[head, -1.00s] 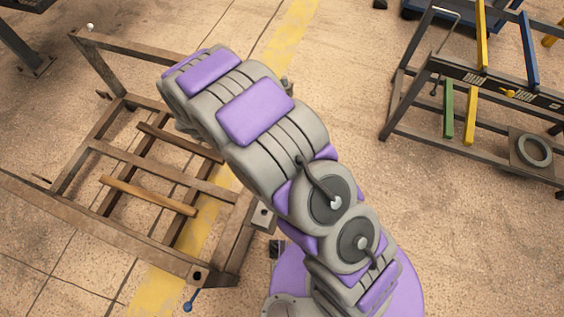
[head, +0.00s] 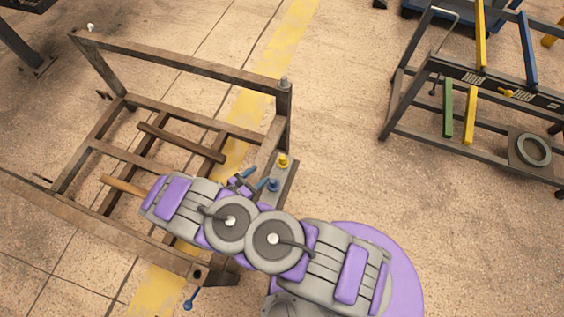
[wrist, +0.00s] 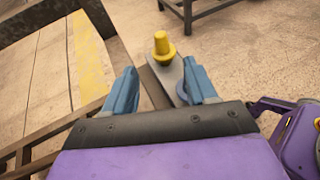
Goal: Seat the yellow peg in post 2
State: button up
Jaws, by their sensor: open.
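The yellow peg (head: 283,160) stands upright on a narrow grey rail (head: 287,178) at the right side of the brown rack. It also shows in the wrist view (wrist: 163,45), straight ahead of my gripper (wrist: 160,84), beyond the two blue fingertips and not touched by them. The fingers are apart with nothing held. In the head view my gripper (head: 243,181) is left of the rail, partly hidden by my arm. A blue peg-like piece (head: 273,185) is nearer than the yellow peg. I cannot tell which post is post 2; no number shows.
The brown rack (head: 185,58) has an upright corner post (head: 285,105) behind the yellow peg. A blue-tipped lever (head: 188,305) hangs at the near corner. A dark rack (head: 400,105) with coloured bars stands right. Floor between the racks is clear.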

aim_at(281, 159)
jog(key=b+x, duration=0.2)
jog(key=x, duration=1.4)
jog(key=shift+w+d+f+b, duration=0.1)
jog(key=shift+d+b, duration=0.05)
jog(key=shift+b, duration=0.25)
grip_shut()
